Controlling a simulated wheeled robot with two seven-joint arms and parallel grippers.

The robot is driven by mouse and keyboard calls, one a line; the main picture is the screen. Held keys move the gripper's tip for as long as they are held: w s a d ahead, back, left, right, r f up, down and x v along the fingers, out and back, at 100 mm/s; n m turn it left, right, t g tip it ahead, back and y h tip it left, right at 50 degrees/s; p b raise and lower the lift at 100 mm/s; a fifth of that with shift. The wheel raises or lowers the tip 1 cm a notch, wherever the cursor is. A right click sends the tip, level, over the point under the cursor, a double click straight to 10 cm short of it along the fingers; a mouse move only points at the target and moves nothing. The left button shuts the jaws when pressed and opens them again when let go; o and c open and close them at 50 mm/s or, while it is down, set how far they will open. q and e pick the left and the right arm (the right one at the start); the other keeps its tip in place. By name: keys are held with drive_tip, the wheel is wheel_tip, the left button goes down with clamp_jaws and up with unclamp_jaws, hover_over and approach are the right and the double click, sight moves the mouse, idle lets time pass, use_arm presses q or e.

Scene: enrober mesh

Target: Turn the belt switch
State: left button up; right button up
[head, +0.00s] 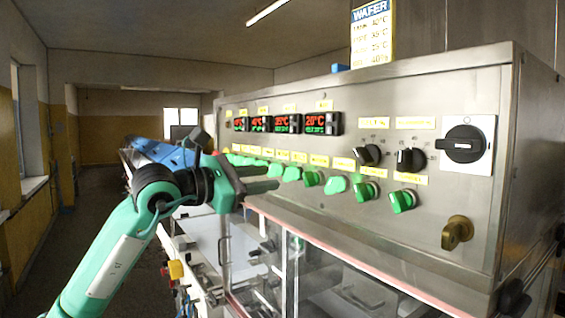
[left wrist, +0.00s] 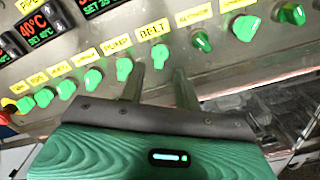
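The belt switch (left wrist: 160,54) is a green knob under the yellow BELT label (left wrist: 153,30) in the left wrist view. In the head view I take it to be the green knob (head: 292,174) just past my left fingertips; its label is too small to read there. My left gripper (left wrist: 159,70) is open and empty, with its two fingers pointing at the panel. The knob shows between and just beyond the fingertips; I cannot tell whether they touch it. The left gripper also shows in the head view (head: 279,177). My right gripper is not in view.
Similar green knobs sit close on both sides, including one (left wrist: 124,68) to the left and one (left wrist: 202,42) to the right. Black knobs (head: 411,160), a large black rotary switch (head: 464,144) and a brass key knob (head: 457,232) are farther right. Temperature displays (head: 288,123) sit above.

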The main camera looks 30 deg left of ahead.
sight(285, 176)
use_arm(q)
drive_tip(key=p+x, duration=0.1)
drive_tip(key=x, duration=0.3)
drive_tip(key=shift+r+p, duration=0.15)
drive_tip(key=shift+p, duration=0.2)
drive_tip(key=shift+w+d, duration=0.25)
drive_tip(key=shift+w, duration=0.3)
clamp_jaws()
